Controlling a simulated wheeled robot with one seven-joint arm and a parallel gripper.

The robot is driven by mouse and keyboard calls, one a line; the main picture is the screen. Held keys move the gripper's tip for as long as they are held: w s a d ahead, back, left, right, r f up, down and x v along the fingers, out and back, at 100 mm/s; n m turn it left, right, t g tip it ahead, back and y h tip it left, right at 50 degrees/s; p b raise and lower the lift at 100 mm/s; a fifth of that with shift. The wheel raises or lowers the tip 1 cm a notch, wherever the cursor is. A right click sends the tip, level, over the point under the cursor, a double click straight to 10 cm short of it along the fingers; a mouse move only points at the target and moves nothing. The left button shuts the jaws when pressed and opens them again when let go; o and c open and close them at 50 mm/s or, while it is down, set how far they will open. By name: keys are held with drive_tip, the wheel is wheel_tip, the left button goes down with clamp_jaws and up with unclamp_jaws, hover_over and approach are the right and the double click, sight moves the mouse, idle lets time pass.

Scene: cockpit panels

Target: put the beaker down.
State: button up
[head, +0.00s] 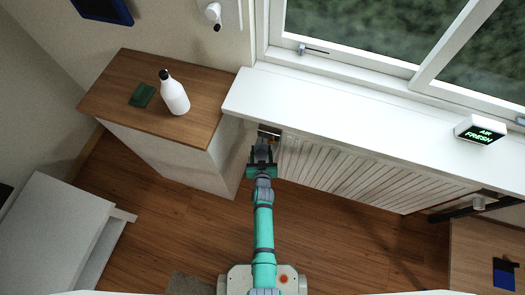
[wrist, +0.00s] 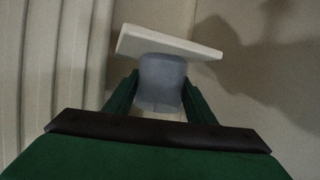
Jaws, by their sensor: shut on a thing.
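My gripper (head: 263,150) reaches low beside the left end of the radiator, below the window sill. In the wrist view its two green fingers (wrist: 160,98) are closed on either side of a smooth blue-grey piece (wrist: 162,78). I take this piece to be the beaker, though its full shape is hidden. A pale flat slab (wrist: 168,43) lies across its far end; I cannot tell whether they touch. In the head view the held piece is hidden or too small to make out.
The white sill (head: 330,115) runs above the ribbed radiator (head: 345,175). A wooden-topped cabinet (head: 120,75) at left bears a white bottle (head: 174,95) and a green sponge-like block (head: 142,95). An AIR FRESH sign (head: 480,130) stands on the sill at right. Floor (head: 180,225) is open.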

drive_tip(key=shift+d, duration=0.1)
drive_tip(key=o, duration=1)
drive_tip(key=shift+d+f, duration=0.1)
drive_tip(key=shift+f, duration=0.05)
drive_tip(key=shift+o, duration=0.2)
drive_tip(key=shift+s, duration=0.1)
drive_tip(key=w+r+v, duration=0.1)
drive_tip(key=r+v, duration=0.1)
drive_tip(key=v, duration=1.4)
drive_tip(key=w+a+r+v, duration=0.1)
drive_tip(key=r+v, duration=0.1)
drive_tip(key=v, duration=1.3)
drive_tip(key=s+r+t, duration=0.1)
drive_tip(key=s+r, duration=0.4)
drive_tip(key=r, duration=0.4)
drive_tip(key=s+r, duration=0.5)
drive_tip(key=r, duration=0.4)
drive_tip(key=shift+s+d+t, duration=0.2)
drive_tip(key=shift+s+t, duration=0.2)
